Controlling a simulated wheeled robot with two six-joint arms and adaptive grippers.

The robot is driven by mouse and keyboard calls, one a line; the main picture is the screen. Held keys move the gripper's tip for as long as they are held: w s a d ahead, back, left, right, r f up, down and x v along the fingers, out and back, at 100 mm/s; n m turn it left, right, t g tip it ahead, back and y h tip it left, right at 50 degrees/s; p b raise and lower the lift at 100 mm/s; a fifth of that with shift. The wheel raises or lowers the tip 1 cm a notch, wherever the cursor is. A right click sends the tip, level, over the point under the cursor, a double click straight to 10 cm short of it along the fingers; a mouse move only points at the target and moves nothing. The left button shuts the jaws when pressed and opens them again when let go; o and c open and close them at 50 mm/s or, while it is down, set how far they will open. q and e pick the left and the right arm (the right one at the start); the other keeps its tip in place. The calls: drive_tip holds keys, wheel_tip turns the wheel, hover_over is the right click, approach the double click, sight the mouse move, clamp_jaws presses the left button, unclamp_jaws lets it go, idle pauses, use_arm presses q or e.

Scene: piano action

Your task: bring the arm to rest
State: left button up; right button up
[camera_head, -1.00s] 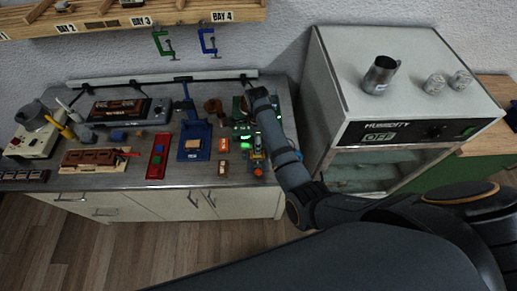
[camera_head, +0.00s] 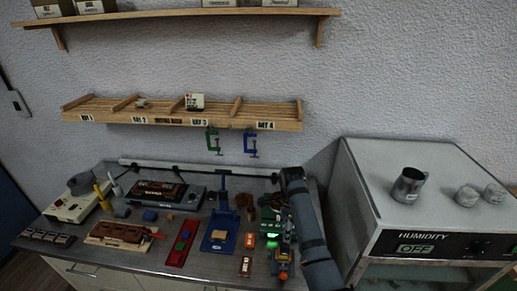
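My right arm (camera_head: 312,238) comes up from the bottom edge, right of centre, over the right end of the workbench. Its dark end (camera_head: 292,176) is near the back of the bench, beside the green machine (camera_head: 272,222). The fingers cannot be made out there, so I cannot tell whether this gripper is open or shut, or whether it holds anything. My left arm and gripper are not in view.
The workbench (camera_head: 150,258) carries a blue stand (camera_head: 219,232), a red tray (camera_head: 181,243) and a brown block assembly (camera_head: 120,233). A humidity cabinet (camera_head: 375,190) marked OFF stands close on the right, with a metal jug (camera_head: 408,186) on top. A labelled rack (camera_head: 190,113) hangs above.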

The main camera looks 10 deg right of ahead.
drive_tip(key=s+d+f+n+t, duration=0.2)
drive_tip(key=s+d+f+n, duration=0.4)
drive_tip(key=s+n, duration=0.4)
drive_tip(key=s+d+r+n+t, duration=0.15)
drive_tip(key=s+r+n, duration=0.25)
drive_tip(key=s+n, duration=0.9)
drive_tip(key=s+d+f+m+g+h+b, duration=0.15)
drive_tip(key=f+b, duration=0.25)
drive_tip(key=f, duration=1.2)
drive_tip(key=s+d+f+y+b, duration=0.1)
drive_tip(key=s+d+f+b, duration=0.15)
drive_tip(key=f, duration=1.35)
use_arm(q)
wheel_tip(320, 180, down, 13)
drive_tip(key=b, duration=0.6)
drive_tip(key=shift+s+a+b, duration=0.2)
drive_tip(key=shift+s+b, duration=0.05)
drive_tip(key=shift+b, duration=0.05)
use_arm(e)
drive_tip(key=s+f, duration=1.9)
drive_tip(key=f, duration=0.4)
drive_tip(key=shift+s+d+f+g, duration=0.2)
drive_tip(key=shift+g, duration=0.2)
